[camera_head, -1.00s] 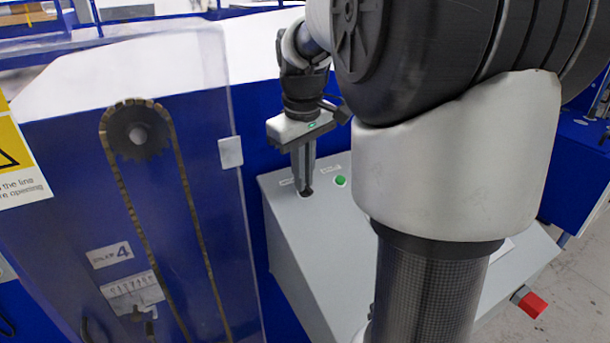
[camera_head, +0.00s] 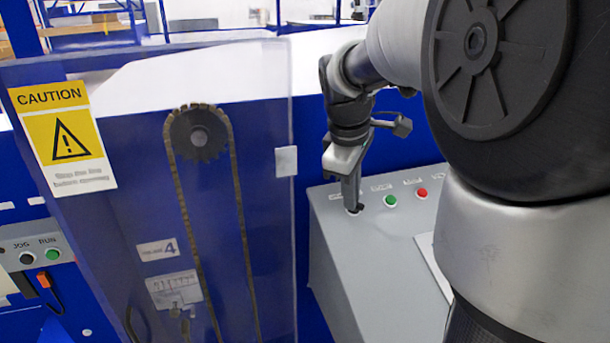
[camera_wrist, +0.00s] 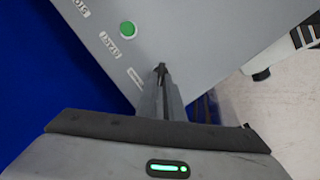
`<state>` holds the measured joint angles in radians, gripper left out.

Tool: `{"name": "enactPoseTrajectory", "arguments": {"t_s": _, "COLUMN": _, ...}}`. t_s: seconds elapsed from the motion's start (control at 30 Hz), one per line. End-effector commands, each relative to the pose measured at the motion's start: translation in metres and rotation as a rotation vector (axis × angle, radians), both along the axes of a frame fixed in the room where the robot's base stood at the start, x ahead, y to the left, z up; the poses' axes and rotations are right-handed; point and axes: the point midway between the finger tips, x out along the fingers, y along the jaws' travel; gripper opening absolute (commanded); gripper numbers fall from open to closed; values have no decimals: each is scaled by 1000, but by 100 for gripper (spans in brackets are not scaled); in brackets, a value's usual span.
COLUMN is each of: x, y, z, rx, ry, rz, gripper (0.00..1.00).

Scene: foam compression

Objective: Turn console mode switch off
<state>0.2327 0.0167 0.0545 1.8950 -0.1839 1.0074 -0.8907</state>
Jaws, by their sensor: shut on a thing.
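A grey sloped console (camera_head: 375,260) stands right of the clear guard panel. Its black mode switch (camera_head: 355,211) sits at the left end of the top, left of a green button (camera_head: 390,200) and a red button (camera_head: 422,193). My gripper (camera_head: 353,207) points down at the switch, its fingers shut on the small knob. In the wrist view the fingertips (camera_wrist: 161,78) meet around the black switch (camera_wrist: 161,67). The fingers hide most of the knob, so its setting cannot be read. The green button (camera_wrist: 127,29) with its START label is nearby.
The guard panel (camera_head: 110,235) with a caution sign (camera_head: 62,135) covers a chain and sprocket (camera_head: 199,134). A jog/run panel (camera_head: 35,248) is at the far left. My arm covers much of the console's right side.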

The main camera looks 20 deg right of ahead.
Motion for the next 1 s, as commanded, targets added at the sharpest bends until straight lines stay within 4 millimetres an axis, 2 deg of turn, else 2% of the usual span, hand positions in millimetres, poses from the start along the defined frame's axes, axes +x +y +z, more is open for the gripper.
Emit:
{"name": "enactPoseTrajectory", "arguments": {"t_s": 0.03, "x": -4, "y": -1, "z": -8, "rx": 1, "ry": 19, "rz": 1, "gripper": 0}}
{"name": "enactPoseTrajectory", "arguments": {"t_s": 0.37, "x": -4, "y": -1, "z": -8, "rx": 0, "ry": 20, "rz": 1, "gripper": 0}}
{"name": "enactPoseTrajectory", "arguments": {"t_s": 0.4, "x": -4, "y": -1, "z": -8, "rx": 1, "ry": 20, "rz": 1, "gripper": 14}}
{"name": "enactPoseTrajectory", "arguments": {"t_s": 0.47, "x": -4, "y": -1, "z": -8, "rx": 1, "ry": 20, "rz": 1, "gripper": 24}}
{"name": "enactPoseTrajectory", "arguments": {"t_s": 0.5, "x": -4, "y": -1, "z": -8, "rx": 1, "ry": 20, "rz": 0, "gripper": 26}}
{"name": "enactPoseTrajectory", "arguments": {"t_s": 0.83, "x": -2, "y": 0, "z": -3, "rx": 0, "ry": 10, "rz": 2, "gripper": 26}}
{"name": "enactPoseTrajectory", "arguments": {"t_s": 1.0, "x": -4, "y": 3, "z": 14, "rx": 0, "ry": 5, "rz": 2, "gripper": 26}}
